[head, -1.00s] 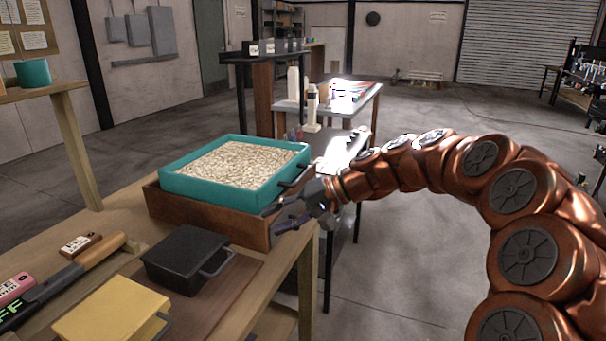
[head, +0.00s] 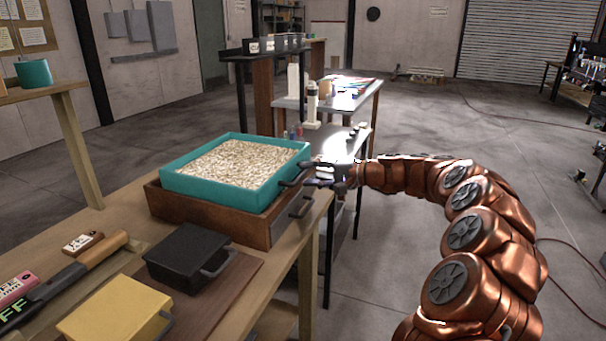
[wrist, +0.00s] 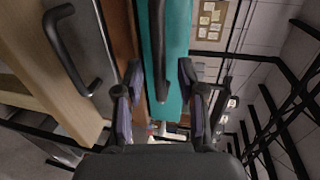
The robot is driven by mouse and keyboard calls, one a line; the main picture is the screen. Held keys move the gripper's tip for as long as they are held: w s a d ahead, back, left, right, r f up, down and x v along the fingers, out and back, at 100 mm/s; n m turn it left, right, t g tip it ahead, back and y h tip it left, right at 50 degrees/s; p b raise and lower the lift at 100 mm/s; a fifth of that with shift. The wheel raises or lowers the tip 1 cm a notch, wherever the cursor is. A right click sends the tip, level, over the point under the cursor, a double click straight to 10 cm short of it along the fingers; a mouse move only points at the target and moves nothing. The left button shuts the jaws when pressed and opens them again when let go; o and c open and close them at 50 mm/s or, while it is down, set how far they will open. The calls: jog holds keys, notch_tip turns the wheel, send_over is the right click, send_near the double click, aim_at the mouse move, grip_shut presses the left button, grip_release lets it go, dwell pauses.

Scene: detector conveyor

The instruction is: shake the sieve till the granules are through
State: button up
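The sieve is a teal square frame (head: 225,199) full of pale granules (head: 236,162). It rests on a brown wooden box (head: 205,215) on the workbench. A black handle (head: 292,180) sticks out from the sieve's right side. My gripper (head: 318,176) is at this handle. In the wrist view, my gripper (wrist: 159,72) is open, one finger on each side of the black sieve handle (wrist: 158,55), with gaps visible. The teal sieve wall (wrist: 178,45) shows behind it. The sieve's underside and the box's inside are hidden.
The box has its own dark handle (head: 301,205) below the sieve's. A black lidded box (head: 187,255) and a yellow box (head: 112,312) stand in front on the workbench (head: 105,215). A side table (head: 345,147) stands behind my gripper.

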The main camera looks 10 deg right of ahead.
jog(key=shift+x, duration=1.25)
grip_shut()
